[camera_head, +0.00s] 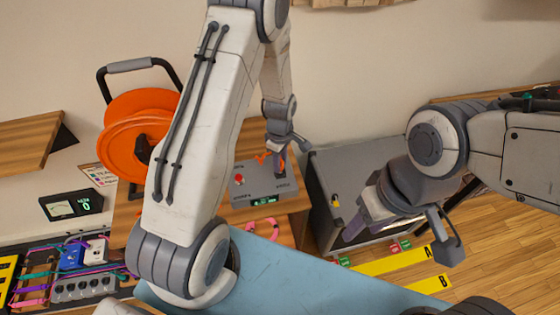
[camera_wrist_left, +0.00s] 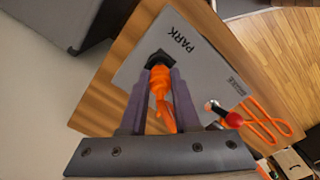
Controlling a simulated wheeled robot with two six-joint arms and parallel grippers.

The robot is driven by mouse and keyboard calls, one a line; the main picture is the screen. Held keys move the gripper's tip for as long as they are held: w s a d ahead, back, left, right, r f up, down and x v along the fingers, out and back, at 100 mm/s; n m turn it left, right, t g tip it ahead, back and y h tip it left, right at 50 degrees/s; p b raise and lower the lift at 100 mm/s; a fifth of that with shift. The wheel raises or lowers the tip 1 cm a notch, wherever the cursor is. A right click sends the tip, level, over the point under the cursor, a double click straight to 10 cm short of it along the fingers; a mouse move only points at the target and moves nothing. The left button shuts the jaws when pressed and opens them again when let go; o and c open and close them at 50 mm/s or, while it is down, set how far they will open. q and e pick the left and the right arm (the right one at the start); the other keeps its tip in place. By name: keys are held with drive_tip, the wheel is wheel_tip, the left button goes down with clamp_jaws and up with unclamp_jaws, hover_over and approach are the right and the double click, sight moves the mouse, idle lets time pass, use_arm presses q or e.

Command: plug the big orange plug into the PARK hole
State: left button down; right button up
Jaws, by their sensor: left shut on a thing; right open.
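My left gripper (camera_wrist_left: 160,74) is shut on the big orange plug (camera_wrist_left: 160,88). The plug points at a dark square piece (camera_wrist_left: 159,58) beside the PARK label (camera_wrist_left: 181,40) on the grey panel (camera_wrist_left: 205,68). I cannot tell whether that piece is the hole's surround or the plug's tip, or how deep the plug sits. In the head view the left gripper (camera_head: 279,163) is over the back right part of the panel (camera_head: 250,196), with a bit of orange (camera_head: 263,157) beside it. My right gripper (camera_head: 374,208) is open and empty, to the right of the panel.
A red knob (camera_wrist_left: 233,120) and an orange cable loop (camera_wrist_left: 266,124) are at the panel's side. An orange cable reel (camera_head: 128,130) stands at the left. A dark grey cabinet (camera_head: 335,170) stands right of the panel. A blue surface (camera_head: 275,275) lies in front.

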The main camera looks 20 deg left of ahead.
use_arm(q)
drive_tip(key=c, duration=0.6)
unclamp_jaws()
drive_tip(key=shift+o, duration=0.2)
drive_tip(key=shift+r, duration=0.1)
wheel_tip(320, 180, up, 10)
drive_tip(key=shift+r+b, duration=0.15)
drive_tip(key=shift+b, duration=0.75)
